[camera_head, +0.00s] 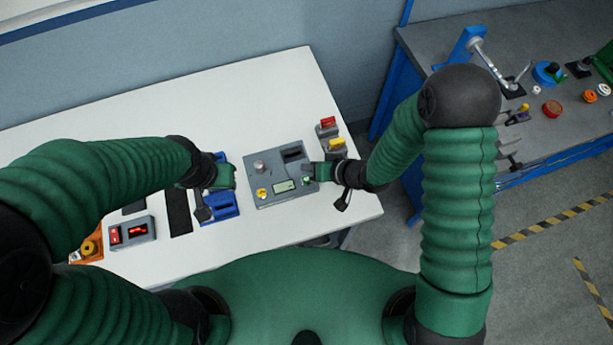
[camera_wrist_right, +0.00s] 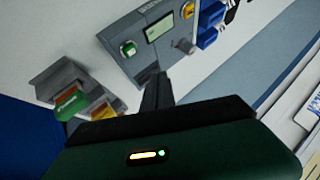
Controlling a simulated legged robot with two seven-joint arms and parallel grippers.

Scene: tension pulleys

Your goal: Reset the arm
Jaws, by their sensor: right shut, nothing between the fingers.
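My right arm comes in from the right in the head view. Its gripper (camera_head: 312,172) is over the right edge of a grey control panel (camera_head: 268,195), close to a green knob (camera_head: 307,181). In the right wrist view the dark fingers (camera_wrist_right: 155,88) are together with nothing between them, and the green knob (camera_wrist_right: 128,48) shows to their left. I cannot tell whether the fingers touch the panel. My left gripper (camera_head: 208,200) is at a blue device (camera_head: 222,208) left of the panel. Its fingertips are too small to judge.
The white table (camera_head: 150,105) is clear behind the devices. A box with a red display (camera_head: 133,232) and an orange device (camera_head: 88,248) stand at left. Two switch blocks (camera_head: 334,147) stand right of the panel. A grey workbench (camera_head: 440,45) with several parts stands at right.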

